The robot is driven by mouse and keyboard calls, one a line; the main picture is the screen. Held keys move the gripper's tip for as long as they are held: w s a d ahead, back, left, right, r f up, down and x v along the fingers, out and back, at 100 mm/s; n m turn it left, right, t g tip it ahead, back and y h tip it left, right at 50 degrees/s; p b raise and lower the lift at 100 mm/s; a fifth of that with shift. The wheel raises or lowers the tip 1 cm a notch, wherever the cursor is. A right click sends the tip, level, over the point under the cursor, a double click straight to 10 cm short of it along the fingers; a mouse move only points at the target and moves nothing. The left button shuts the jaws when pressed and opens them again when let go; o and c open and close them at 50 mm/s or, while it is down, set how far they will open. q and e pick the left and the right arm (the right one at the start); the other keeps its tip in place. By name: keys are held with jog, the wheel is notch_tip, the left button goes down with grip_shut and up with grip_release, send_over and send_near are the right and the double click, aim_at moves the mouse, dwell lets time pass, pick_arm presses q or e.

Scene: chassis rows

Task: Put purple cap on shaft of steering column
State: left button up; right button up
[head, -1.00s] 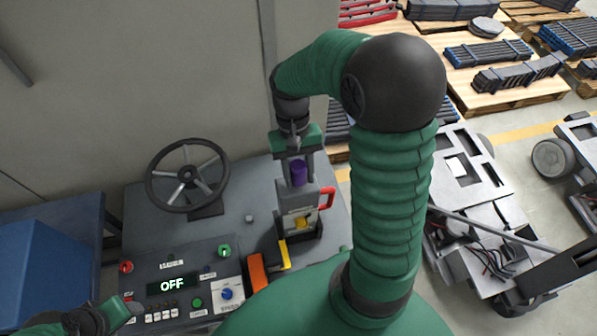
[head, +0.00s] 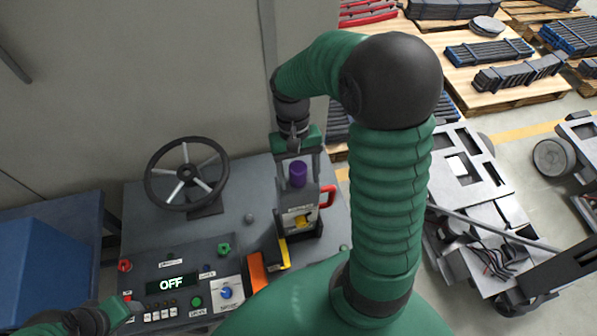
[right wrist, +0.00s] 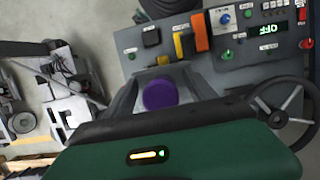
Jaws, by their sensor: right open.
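In the right wrist view the cap (right wrist: 160,94) shows as a round purple top between the spread fingers, with room at both sides. Whatever is under the cap is hidden, so I cannot tell how it is seated. A black steering wheel (head: 187,173) stands to the left. My left gripper (head: 132,308) is at the lower left, its fingers unclear.
A control panel (head: 175,285) reading OFF lies in front, with an orange block (head: 257,272) and a yellow part beside it. A blue bin (head: 40,265) is at the left. The wall is close behind. Chassis frames (head: 480,215) stand at the right.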

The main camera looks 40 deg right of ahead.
pick_arm(q)
jog(key=shift+s+b+x, duration=0.25)
jog(key=shift+b+x, duration=0.75)
jog(key=shift+b, duration=0.05)
pick_arm(e)
jog(key=v, duration=1.6)
jog(key=shift+w+r, duration=0.25)
jog(key=shift+r, duration=0.1)
pick_arm(q)
jog(key=shift+f, duration=0.1)
pick_arm(e)
jog(key=shift+d, duration=0.1)
